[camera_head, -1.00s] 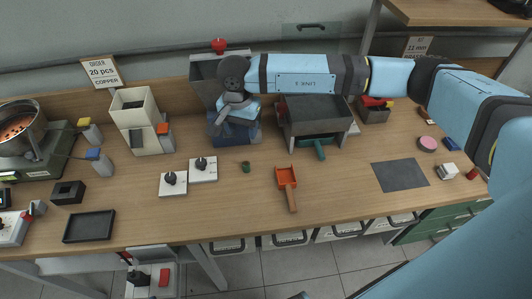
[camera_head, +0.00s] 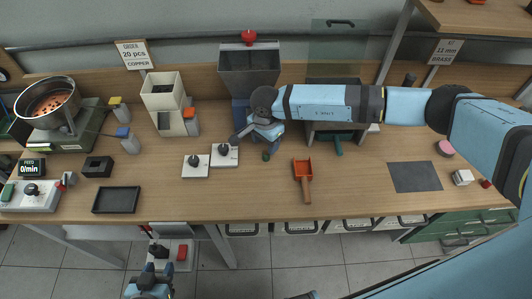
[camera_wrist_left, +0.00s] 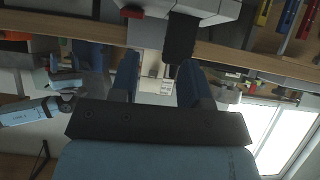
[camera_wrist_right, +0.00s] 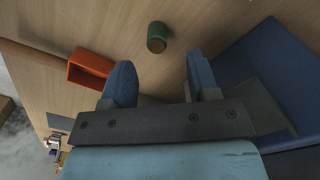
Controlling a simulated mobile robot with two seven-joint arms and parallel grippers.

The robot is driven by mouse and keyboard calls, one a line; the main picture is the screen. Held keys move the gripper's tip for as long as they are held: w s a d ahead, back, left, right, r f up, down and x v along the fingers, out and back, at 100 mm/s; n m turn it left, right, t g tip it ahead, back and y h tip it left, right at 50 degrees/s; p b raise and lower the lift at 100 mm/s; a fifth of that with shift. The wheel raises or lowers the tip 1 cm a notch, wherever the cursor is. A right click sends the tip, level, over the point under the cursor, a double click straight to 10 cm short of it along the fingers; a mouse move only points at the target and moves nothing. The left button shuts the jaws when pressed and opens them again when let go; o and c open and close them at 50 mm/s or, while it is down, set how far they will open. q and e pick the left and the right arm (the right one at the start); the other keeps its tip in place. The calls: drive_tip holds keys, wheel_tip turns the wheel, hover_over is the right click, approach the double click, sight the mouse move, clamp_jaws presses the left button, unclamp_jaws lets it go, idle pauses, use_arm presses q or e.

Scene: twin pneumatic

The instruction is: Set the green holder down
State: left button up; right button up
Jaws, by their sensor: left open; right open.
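A small green holder (camera_head: 266,155), a short cylinder with a brownish end, stands on the wooden table. It shows beyond my fingertips in the right wrist view (camera_wrist_right: 157,38). My right gripper (camera_wrist_right: 160,75) is open and empty, with the holder apart from both fingers. In the head view, my right gripper (camera_head: 250,133) is just above and left of the holder, partly hidden by its own wrist. My left gripper (camera_wrist_left: 158,65) is open and low in front of the table, near a box with a black lever (camera_wrist_left: 182,38) and a red button (camera_wrist_left: 132,12).
Two white switch plates (camera_head: 196,166) lie left of the holder, and an orange scoop (camera_head: 304,178) lies to its right. A grey hopper machine (camera_head: 248,68) stands behind. A black tray (camera_head: 116,200) is at the front left. The table front between tray and scoop is clear.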

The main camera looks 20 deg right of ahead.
sight(266, 151)
wheel_tip(266, 151, down, 4)
drive_tip(key=shift+s+p, duration=0.15)
drive_tip(key=shift+p, duration=0.3)
clamp_jaws()
drive_tip(key=shift+r, duration=0.1)
